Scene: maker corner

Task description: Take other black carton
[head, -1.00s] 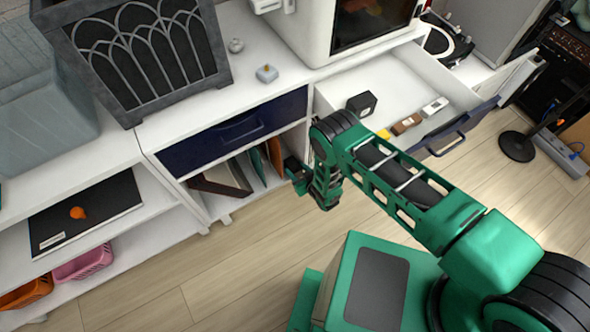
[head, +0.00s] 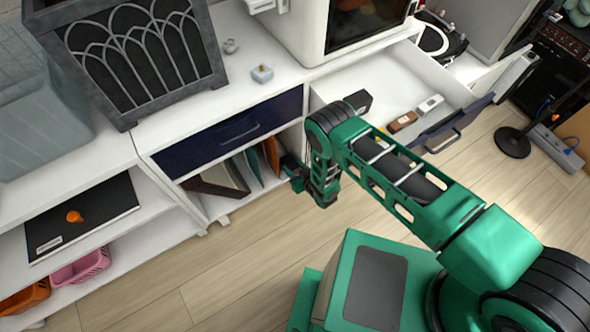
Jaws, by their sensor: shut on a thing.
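A black carton (head: 359,101) lies in the open white drawer, near its left side, partly behind my arm. My gripper (head: 291,167) is low in front of the open shelf below the blue drawer, to the left of and apart from that carton. It is shut on a small dark thing, which looks like another black carton. The fingers and most of the held thing are too small and dark to see clearly.
The open drawer (head: 408,75) also holds a brown block (head: 402,122) and a white block (head: 430,104). A shut blue drawer (head: 235,132) is above upright folders (head: 251,167). A black fire-screen-like box (head: 140,60) stands on the cabinet top. Floor in front is clear.

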